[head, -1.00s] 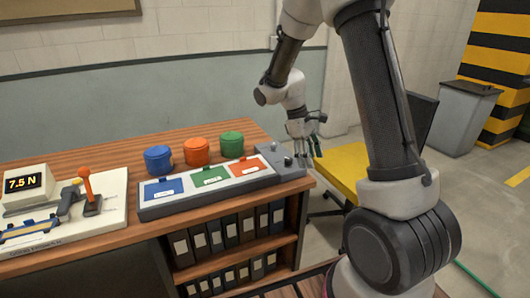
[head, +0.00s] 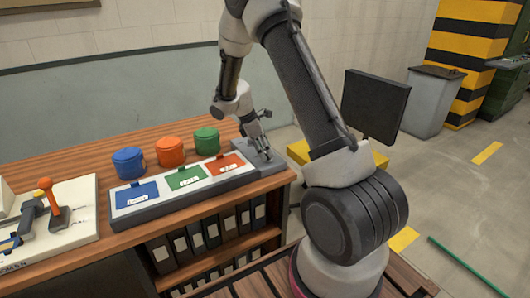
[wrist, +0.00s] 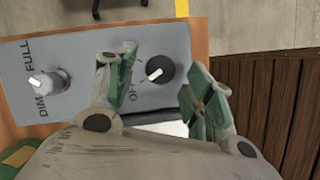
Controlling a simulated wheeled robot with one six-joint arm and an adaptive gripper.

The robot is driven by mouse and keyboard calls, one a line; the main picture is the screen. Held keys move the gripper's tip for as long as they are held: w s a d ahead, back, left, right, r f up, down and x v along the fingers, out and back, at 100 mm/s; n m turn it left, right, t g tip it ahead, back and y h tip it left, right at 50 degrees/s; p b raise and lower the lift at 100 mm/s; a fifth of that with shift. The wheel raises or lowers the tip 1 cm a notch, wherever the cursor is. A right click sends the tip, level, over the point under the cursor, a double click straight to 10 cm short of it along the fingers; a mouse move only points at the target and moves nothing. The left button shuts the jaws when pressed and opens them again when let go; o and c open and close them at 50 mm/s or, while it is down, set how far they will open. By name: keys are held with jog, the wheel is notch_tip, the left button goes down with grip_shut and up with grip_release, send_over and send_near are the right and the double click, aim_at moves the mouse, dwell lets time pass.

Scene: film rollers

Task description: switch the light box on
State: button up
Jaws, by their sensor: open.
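The light box (head: 150,212) is a long grey unit on the wooden bench, with blue, green and orange-red sheets on its white top. Its grey control panel (wrist: 185,40) is at the right end. The wrist view shows a black rotary switch (wrist: 160,70) with a white pointer mark, and a white dimmer knob (wrist: 47,83) beside DIM and FULL. The switch lettering is partly hidden by a finger. My gripper (head: 262,154) is over the control panel. In the wrist view my gripper (wrist: 162,85) is open, its green-padded fingers on either side of the switch; contact cannot be told.
Blue (head: 128,163), orange (head: 170,151) and green (head: 206,141) round canisters stand behind the light box. A board with an orange-knobbed lever (head: 52,200) is at the left. A yellow seat and a dark screen-like panel (head: 375,104) are beyond the bench's right end.

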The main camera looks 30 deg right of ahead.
jog(key=shift+s+d+f, duration=0.1)
jog(key=shift+d+f, duration=0.15)
jog(key=shift+f, duration=0.4)
jog(key=c, duration=1)
jog(key=shift+m, duration=0.4)
jog(key=m+g, duration=0.1)
jog(key=m, duration=0.1)
jog(key=m+y, duration=0.1)
jog(key=m, duration=0.2)
jog(key=shift+w+d+m+g+y, duration=0.2)
jog(key=shift+m+g+y, duration=0.1)
jog(key=shift+g, duration=0.1)
jog(key=m+y, duration=0.1)
jog(key=m, duration=0.1)
jog(key=m+g+y, duration=0.1)
jog(key=m, duration=0.2)
jog(key=shift+d+m, duration=0.1)
jog(key=shift+m, duration=0.2)
